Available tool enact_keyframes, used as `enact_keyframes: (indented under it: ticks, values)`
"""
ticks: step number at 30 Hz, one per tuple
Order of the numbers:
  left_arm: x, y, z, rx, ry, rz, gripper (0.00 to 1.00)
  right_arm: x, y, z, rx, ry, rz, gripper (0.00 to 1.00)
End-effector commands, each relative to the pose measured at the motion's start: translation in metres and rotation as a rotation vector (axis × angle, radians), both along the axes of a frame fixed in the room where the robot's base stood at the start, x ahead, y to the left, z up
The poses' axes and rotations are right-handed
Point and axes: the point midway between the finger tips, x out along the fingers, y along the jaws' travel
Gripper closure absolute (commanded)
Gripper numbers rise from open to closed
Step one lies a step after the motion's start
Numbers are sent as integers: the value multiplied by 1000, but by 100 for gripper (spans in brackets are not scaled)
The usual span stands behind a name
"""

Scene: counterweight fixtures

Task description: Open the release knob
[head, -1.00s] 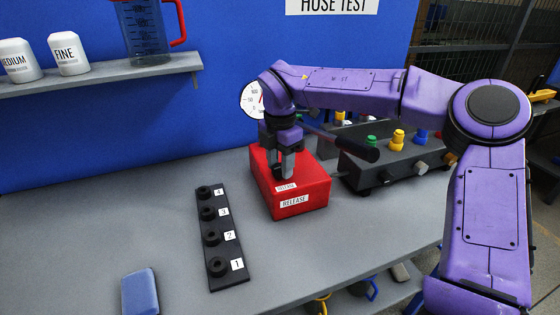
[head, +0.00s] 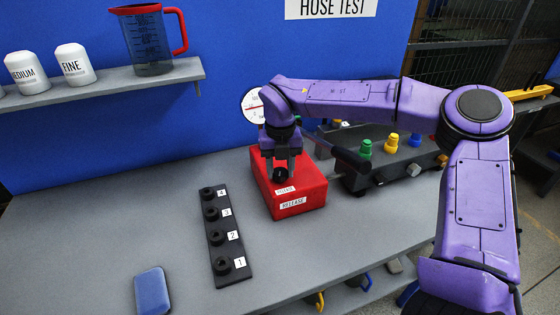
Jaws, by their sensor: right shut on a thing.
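A red box labelled RELEASE (head: 302,198) sits on the grey bench. A dark release knob (head: 280,174) stands on its top face, partly hidden by the fingers. My right gripper (head: 281,170) points down over the box, its two fingers either side of the knob and shut on it. The purple right arm reaches in from the right. My left gripper is not in view.
A black strip with several numbered knobs (head: 216,226) lies left of the box, with a blue block (head: 152,291) in front. A dark panel with coloured knobs (head: 390,170) and a black-handled lever (head: 350,160) stand close behind right. A shelf (head: 110,85) holds a jug and cups.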

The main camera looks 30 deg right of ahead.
Motion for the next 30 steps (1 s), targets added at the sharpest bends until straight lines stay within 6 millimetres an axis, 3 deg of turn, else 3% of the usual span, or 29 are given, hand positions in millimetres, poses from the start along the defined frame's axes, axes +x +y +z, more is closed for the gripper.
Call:
enact_keyframes:
  ticks: [3,15,30]
  values:
    - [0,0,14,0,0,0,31,0,0,5,1,-2,104,87]
    - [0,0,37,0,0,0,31,0,-1,4,0,-2,381,87]
    - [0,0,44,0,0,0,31,1,-1,2,-1,-5,487,87]
